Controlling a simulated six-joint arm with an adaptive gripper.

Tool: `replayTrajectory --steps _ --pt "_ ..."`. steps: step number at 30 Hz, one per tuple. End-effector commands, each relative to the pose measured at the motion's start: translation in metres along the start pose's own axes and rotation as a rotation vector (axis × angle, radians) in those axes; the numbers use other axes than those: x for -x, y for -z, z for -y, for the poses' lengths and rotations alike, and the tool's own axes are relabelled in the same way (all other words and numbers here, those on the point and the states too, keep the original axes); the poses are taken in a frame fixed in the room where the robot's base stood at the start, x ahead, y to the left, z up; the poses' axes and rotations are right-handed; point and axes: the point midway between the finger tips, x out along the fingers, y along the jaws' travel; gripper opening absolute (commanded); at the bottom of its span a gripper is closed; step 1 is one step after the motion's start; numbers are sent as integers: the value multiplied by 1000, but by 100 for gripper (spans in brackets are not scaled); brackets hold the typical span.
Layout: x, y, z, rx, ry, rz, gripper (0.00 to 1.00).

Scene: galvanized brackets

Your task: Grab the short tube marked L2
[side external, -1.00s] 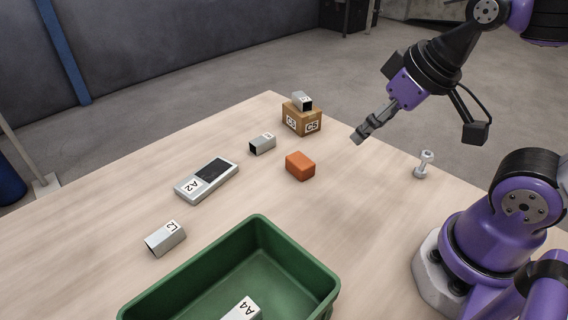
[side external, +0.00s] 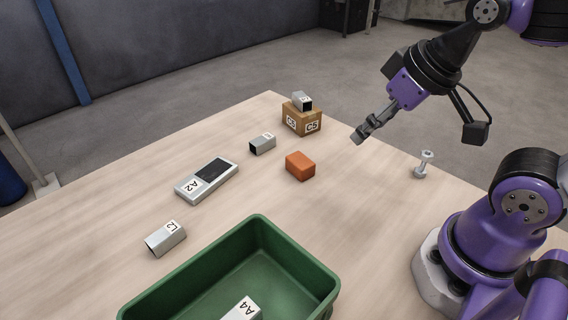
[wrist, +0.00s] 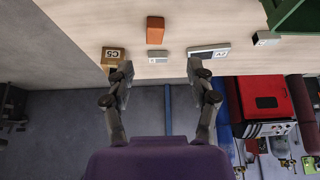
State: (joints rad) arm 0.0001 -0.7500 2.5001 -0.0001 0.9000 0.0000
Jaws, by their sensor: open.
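The short tube marked L2 (side external: 166,239) is a square galvanized tube lying on the table at the left, its dark open end facing left. It also shows near the upper right of the wrist view (wrist: 266,38), close to the green bin. My gripper (side external: 358,138) hangs above the far right part of the table, well away from the L2 tube. In the wrist view my gripper (wrist: 158,72) has its two fingers spread wide, open, with nothing between them.
A green bin (side external: 318,270) holding a part marked A4 (side external: 243,309) stands near the L2 tube.

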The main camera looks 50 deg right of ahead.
Motion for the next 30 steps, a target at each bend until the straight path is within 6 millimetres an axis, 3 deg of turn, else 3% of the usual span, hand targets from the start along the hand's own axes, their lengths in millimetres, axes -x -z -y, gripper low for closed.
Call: replayTrajectory --steps 2,12,17,24,30 --pt "0 0 0 0 0 0 74" --pt "0 1 1 7 2 0 74" --pt "-2 26 17 148 56 14 74" --pt "-34 100 88 670 277 15 74" --pt "-87 134 158 1105 499 -39 74"
